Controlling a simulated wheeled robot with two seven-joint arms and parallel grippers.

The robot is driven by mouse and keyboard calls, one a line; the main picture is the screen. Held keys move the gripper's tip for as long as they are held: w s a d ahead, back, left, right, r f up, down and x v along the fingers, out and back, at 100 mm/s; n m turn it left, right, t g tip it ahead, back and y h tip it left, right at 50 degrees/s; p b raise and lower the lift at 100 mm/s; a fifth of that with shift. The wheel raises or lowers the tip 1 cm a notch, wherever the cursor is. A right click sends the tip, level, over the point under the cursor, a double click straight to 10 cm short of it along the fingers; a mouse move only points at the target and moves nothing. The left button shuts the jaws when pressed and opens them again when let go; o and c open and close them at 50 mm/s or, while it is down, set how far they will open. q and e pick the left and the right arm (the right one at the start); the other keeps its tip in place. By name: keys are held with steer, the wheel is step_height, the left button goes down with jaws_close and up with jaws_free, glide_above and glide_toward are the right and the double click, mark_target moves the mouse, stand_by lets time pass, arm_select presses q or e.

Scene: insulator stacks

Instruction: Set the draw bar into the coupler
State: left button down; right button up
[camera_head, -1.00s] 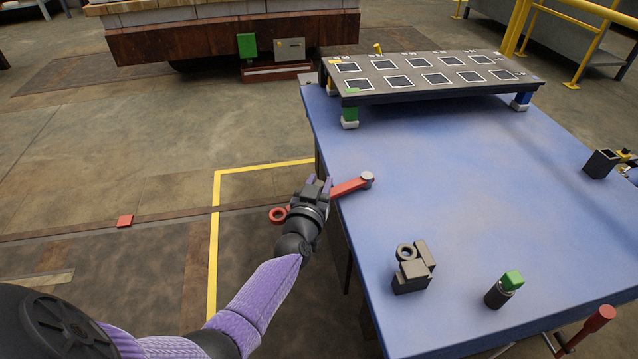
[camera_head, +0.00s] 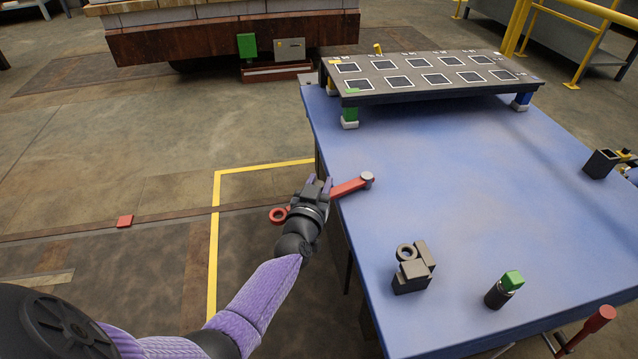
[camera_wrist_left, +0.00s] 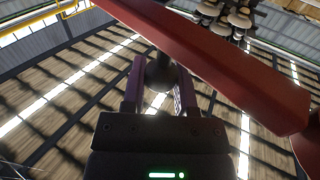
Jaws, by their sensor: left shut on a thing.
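The red draw bar (camera_head: 350,186) has a red ring at its left end and a grey round cap at its right end. It reaches across the table's left edge, the ring end out over the floor. My left gripper (camera_head: 321,187) is shut on the bar and hides its middle. My right gripper is out of view.
The blue table (camera_head: 450,180) is mostly clear. A raised dark panel with marked squares (camera_head: 425,72) stands at the back. A dark cylinder with a green top (camera_head: 500,290) is at front, a hollow dark box (camera_head: 600,164) at right, a red-ended handle (camera_head: 597,320) at lower right.

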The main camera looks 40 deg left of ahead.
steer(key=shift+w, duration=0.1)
arm_select(q)
steer(key=shift+s+d+r+y+p, duration=0.1)
steer(key=shift+d+r+y+p, duration=0.1)
steer(key=shift+y+p, duration=0.15)
steer(key=d+n+g+y+p, duration=0.2)
steer(key=y, duration=0.1)
steer(key=shift+s+d+f+n, duration=0.2)
steer(key=shift+s+d+n, duration=0.15)
steer(key=shift+n, duration=0.05)
steer(key=c, duration=0.6)
jaws_free()
steer(key=shift+o, duration=1)
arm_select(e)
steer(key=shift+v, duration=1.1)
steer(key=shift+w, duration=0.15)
